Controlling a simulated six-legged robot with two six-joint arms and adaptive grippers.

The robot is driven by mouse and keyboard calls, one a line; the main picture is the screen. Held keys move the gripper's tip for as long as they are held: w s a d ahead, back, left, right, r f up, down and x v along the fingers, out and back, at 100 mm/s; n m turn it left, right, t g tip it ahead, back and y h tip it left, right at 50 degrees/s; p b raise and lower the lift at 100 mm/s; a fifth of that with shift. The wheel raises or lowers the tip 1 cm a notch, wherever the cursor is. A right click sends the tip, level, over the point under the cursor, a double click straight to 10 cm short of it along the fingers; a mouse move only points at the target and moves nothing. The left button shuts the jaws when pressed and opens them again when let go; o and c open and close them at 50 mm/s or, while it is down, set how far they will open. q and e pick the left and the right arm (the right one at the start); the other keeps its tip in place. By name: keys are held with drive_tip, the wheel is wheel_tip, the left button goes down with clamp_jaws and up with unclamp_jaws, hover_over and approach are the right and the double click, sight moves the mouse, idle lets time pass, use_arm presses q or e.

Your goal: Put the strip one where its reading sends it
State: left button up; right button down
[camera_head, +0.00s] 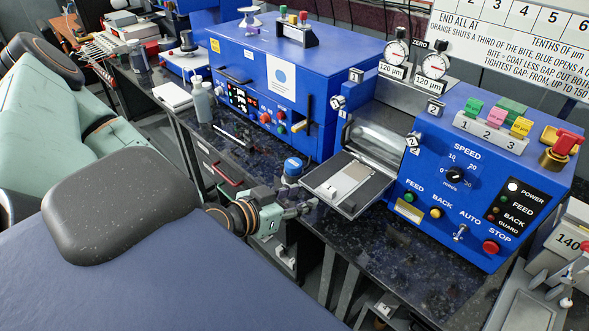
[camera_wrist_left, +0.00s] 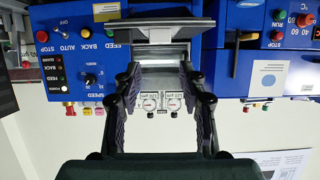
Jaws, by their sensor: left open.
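A pale grey strip (camera_head: 353,181) lies on the flat feed tray (camera_head: 325,187) in front of the rollers of the blue press (camera_head: 400,190). Its near part is lighter than the rest. My left gripper (camera_head: 303,211) is open and empty, just in front of the tray's near left side and apart from the strip. In the left wrist view my left gripper (camera_wrist_left: 161,88) has its fingers spread wide, with the tray (camera_wrist_left: 125,32) seen edge-on beyond them. My right gripper is not in view.
Two dial gauges (camera_head: 396,52) labelled 120 µm stand above the press. Green, pink and yellow tags (camera_head: 495,118) sit on a holder numbered 1 to 3. Another blue machine (camera_head: 290,70) stands left. A wall chart (camera_head: 510,50) hangs behind. The dark bench (camera_head: 400,255) is clear in front.

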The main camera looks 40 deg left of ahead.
use_arm(q)
drive_tip(key=s+d+f+g+h, duration=0.2)
drive_tip(key=s+d+f+g, duration=0.5)
drive_tip(key=s+f, duration=0.15)
drive_tip(key=s+d+f+g+y, duration=0.1)
drive_tip(key=s+f+g, duration=0.2)
drive_tip(key=s, duration=0.3)
drive_tip(key=s+d+f+n+g+y, duration=0.1)
drive_tip(key=s+f+g+y, duration=0.1)
drive_tip(key=s, duration=0.5)
drive_tip(key=shift+f+g, duration=0.7)
drive_tip(key=shift+a, duration=0.1)
wheel_tip(320, 180, down, 14)
drive_tip(key=b, duration=1.4)
drive_tip(key=shift+f, duration=0.25)
